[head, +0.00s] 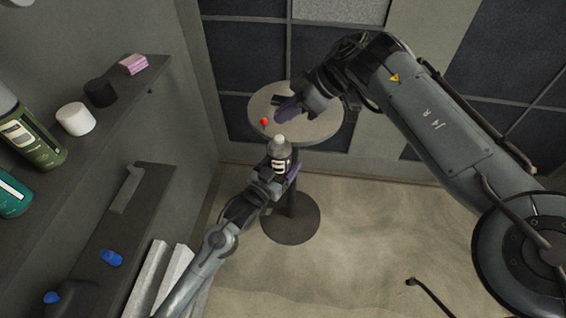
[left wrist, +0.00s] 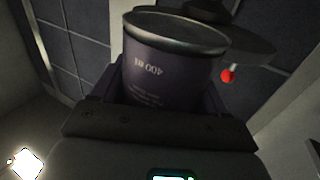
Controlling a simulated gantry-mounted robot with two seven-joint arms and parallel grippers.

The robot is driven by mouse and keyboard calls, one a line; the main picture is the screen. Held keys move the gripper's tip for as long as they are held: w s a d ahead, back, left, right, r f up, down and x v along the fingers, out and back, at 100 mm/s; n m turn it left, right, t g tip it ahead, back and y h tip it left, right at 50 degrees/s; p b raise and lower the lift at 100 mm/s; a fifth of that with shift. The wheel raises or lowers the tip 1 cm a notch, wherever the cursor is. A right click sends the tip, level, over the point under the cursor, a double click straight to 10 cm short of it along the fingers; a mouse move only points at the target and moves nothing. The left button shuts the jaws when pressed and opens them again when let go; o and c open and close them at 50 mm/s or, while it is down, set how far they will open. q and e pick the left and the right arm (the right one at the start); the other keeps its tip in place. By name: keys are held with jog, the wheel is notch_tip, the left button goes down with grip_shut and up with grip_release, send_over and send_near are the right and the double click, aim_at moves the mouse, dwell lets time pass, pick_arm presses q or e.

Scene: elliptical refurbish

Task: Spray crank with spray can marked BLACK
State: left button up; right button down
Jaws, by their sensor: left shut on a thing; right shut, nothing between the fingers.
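A spray can (head: 280,150) with a pale cap and a dark body with a white label stands roughly upright in my left gripper (head: 283,168), in front of the round table. In the left wrist view the can (left wrist: 172,62) fills the jaws and shows upside-down "400 ml" print; the word BLACK is not readable. My right gripper (head: 288,108) is shut and empty above the table. A small dark piece (head: 279,100) beside it may be the crank, partly hidden. A red knob (head: 264,121) lies near the table's left edge and shows in the left wrist view (left wrist: 228,75).
The round grey table (head: 325,125) stands on a pedestal against the dark tiled wall. Shelves (head: 100,130) at the left hold a green bottle (head: 30,140), white and black jars and a pink block. The floor to the right of the pedestal is mostly clear.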

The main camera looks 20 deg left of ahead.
jog(key=v, duration=1.1)
dwell(0.5)
